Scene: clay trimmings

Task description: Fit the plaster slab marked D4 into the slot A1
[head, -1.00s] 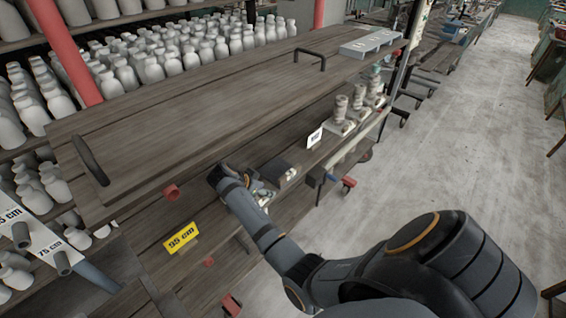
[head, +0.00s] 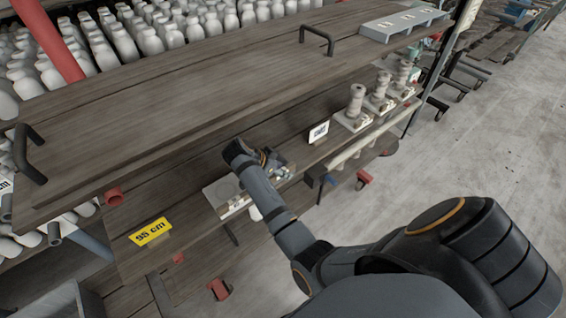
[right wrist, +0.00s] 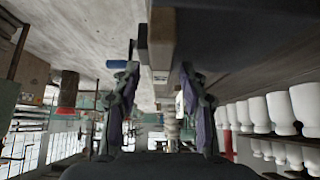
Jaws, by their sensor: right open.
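My right gripper (head: 272,165) is over the lower wooden shelf, partly hidden behind my own wrist. In the right wrist view its two fingers (right wrist: 160,76) stand apart, with a small pale block face (right wrist: 160,77) beyond and between them; I see no grip on it. A pale flat piece with a round mark (head: 226,190) lies on the lower shelf just left of my right wrist. A grey slotted tray (head: 400,26) with small labels stands at the far right end of the upper board. I cannot read D4 or A1 anywhere. My left gripper is not in view.
Several grey stacks on pale bases (head: 355,105) stand along the lower shelf, right of a white sign (head: 319,132). The upper board (head: 190,85) is bare between two dark handles (head: 317,36). A yellow 95 cm sign (head: 150,231) is at the left. Pale bottles crowd behind.

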